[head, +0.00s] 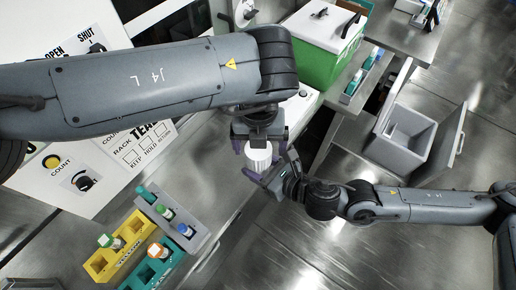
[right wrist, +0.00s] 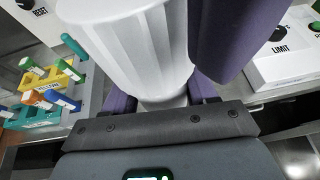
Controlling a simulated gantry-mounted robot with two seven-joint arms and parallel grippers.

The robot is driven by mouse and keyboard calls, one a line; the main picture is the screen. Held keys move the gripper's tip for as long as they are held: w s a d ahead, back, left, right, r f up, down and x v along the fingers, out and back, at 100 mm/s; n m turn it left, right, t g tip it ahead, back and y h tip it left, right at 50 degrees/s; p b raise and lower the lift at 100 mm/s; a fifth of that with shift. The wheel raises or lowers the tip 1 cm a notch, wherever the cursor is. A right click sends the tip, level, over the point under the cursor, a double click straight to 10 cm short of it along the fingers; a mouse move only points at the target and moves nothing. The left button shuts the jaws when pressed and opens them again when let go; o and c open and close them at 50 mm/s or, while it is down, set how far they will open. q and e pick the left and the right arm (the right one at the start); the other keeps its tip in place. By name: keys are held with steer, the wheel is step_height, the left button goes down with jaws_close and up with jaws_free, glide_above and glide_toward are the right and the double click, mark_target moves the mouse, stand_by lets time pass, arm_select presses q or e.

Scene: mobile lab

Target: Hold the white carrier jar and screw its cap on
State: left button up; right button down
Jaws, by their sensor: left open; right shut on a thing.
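The white carrier jar shows in the right wrist view as a smooth white body (right wrist: 165,100) between the purple fingers of my right gripper (right wrist: 163,100), which is shut on it. A wide, ribbed white cap (right wrist: 130,45) sits at the jar's top; whether it is seated on the thread is hidden. In the head view the white cap and jar (head: 258,158) show as one small cylinder. My left gripper (head: 260,147) is over it, open, with its purple fingers on either side. One left finger (right wrist: 235,40) shows beside the cap. My right gripper (head: 267,170) reaches in from the right.
A yellow rack (head: 97,266), a teal rack (head: 137,282) and a grey rack (head: 187,243) with capped vials stand at lower left. A white panel (head: 50,185) with knobs lies left. A green box (head: 320,58) and an open grey bin (head: 408,130) are at right.

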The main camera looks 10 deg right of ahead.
arm_select(q)
steer(key=shift+r, duration=0.4)
steer(key=shift+a, duration=0.1)
steer(key=shift+w, duration=0.1)
steer(key=shift+c, duration=0.4)
step_height(320, 180, up, 2)
steer(key=n, duration=0.4)
steer(key=r+n, duration=0.1)
steer(key=n, duration=0.1)
steer(key=shift+r+n, duration=0.2)
steer(key=shift+n, duration=0.2)
steer(key=shift+f, duration=4.05)
